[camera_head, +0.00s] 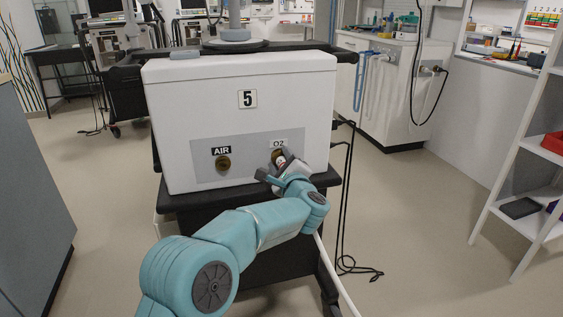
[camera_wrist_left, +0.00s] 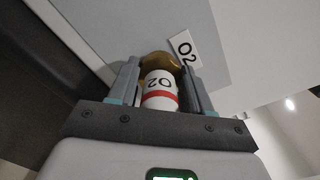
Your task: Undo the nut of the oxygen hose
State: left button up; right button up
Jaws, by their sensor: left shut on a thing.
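The ventilator (camera_head: 240,120) is a white box marked 5 on a dark cart, with an AIR port (camera_head: 223,163) and an O2 port on its grey panel. My left gripper (camera_head: 280,164) is at the O2 port. In the left wrist view its two fingers (camera_wrist_left: 158,88) are shut around a brass nut (camera_wrist_left: 160,61) at the panel, beside the O2 label (camera_wrist_left: 184,50). A white hose end (camera_wrist_left: 160,88) with a red band and O2 print lies between the fingers. A white hose (camera_head: 335,277) hangs below the wrist. My right gripper is not in view.
Black cables (camera_head: 347,200) hang at the cart's right side and coil on the floor. A white shelf (camera_head: 525,215) stands at the right and a grey cabinet (camera_head: 30,200) at the left.

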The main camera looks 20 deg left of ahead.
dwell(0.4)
pick_arm(q)
jog(key=o, duration=1.1)
jog(key=shift+c, duration=0.2)
